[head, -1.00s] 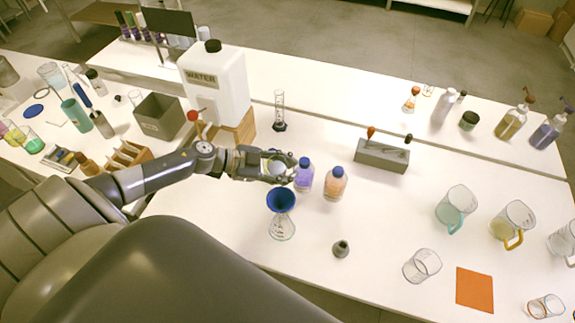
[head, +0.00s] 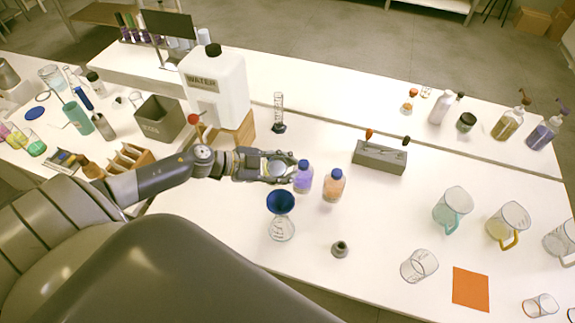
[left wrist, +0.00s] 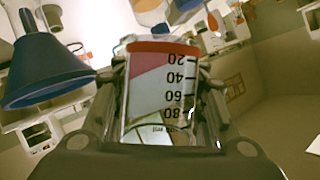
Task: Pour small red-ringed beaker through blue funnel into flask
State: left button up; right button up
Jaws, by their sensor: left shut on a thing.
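My left gripper (head: 287,166) is shut on a small clear beaker, which its fingers largely hide in the head view. In the left wrist view, the red-ringed beaker (left wrist: 160,92) sits between my fingers, its red ring at the top of the picture and its scale numbers upside down. A pinkish area with a slanted edge shows inside it. The blue funnel (head: 281,202) stands in the mouth of a clear conical flask (head: 281,230); my gripper is just behind and above it. The blue funnel (left wrist: 45,68) also shows left of the beaker in the left wrist view. My right gripper is out of view.
A purple bottle (head: 303,177) stands close by my left fingertips, with an orange bottle (head: 334,185) to its right. A small grey stopper-like piece (head: 340,249) lies right of the flask. A water jug (head: 216,92) stands behind my left arm.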

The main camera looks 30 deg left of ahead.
pick_arm(q)
jog(key=shift+s+d+r+m+t+y+b, duration=0.3)
jog(key=shift+s+r+m+t+b, duration=0.1)
jog(key=shift+r+m+b, duration=0.25)
jog(key=shift+s+d+r+m+t+y+b, duration=0.2)
jog(key=shift+s+d+r+m+t+b, duration=0.15)
jog(key=shift+r+m+b, duration=0.3)
jog(key=shift+w+a+m+t+b, duration=0.1)
jog(key=shift+m+t+b, duration=0.15)
jog(key=shift+m+b, duration=0.05)
dwell(0.3)
jog(key=shift+r, duration=0.15)
dwell(0.4)
jog(key=shift+r+m+p, duration=0.1)
jog(key=shift+m+p, duration=0.2)
jog(key=shift+p, duration=0.15)
dwell(0.5)
jog(key=shift+t+y, duration=0.3)
dwell(0.7)
